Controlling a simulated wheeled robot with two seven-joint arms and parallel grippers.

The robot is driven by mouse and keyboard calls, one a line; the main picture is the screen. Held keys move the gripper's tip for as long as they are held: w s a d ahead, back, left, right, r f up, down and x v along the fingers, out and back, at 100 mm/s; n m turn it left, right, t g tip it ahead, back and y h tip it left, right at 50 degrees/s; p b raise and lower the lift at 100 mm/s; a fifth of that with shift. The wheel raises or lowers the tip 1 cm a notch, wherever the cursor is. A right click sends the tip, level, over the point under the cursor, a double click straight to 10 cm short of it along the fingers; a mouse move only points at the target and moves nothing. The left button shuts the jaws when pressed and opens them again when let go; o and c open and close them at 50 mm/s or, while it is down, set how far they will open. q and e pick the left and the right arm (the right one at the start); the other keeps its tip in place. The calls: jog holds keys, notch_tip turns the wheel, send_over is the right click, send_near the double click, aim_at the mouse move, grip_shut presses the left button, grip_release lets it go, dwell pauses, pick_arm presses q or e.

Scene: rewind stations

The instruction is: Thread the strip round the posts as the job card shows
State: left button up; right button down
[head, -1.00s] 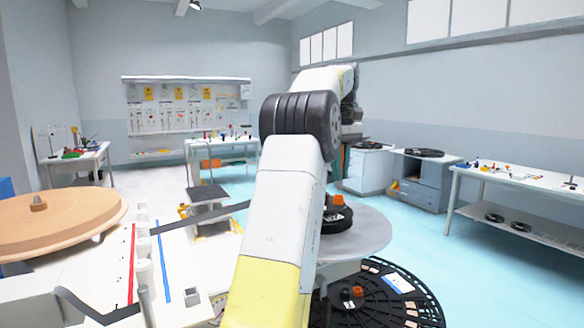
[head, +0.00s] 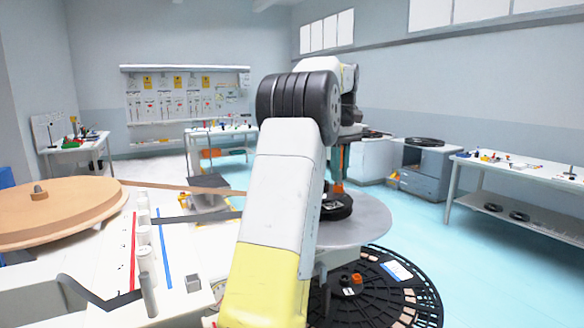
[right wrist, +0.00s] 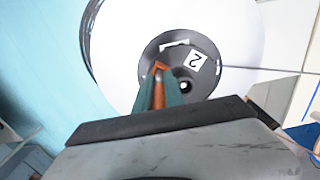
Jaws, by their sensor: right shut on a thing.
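My right gripper (head: 338,178) has teal fingers, pointing down over a black reel (head: 336,208) on a grey round plate (head: 362,232). In the right wrist view, the fingers (right wrist: 160,86) are shut on an orange tab (right wrist: 160,66) at the reel, which bears a "2" label (right wrist: 195,60). White posts (head: 146,258) stand in a row on the white bench at left, between a red line (head: 133,250) and a blue line (head: 163,255). A dark strip (head: 205,217) runs from the posts toward the arm; its far end is hidden. My left gripper is out of view.
A tan disc (head: 60,212) lies at left, with a tan band (head: 175,188) leading right from it. A black slotted carousel (head: 385,300) sits low at right. Side tables (head: 510,172) stand along the walls; blue floor is clear between.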

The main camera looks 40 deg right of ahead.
dwell(0.3)
jog(key=c, duration=1.3)
grip_release()
jog(key=shift+c, duration=0.2)
jog(key=shift+r, duration=3.85)
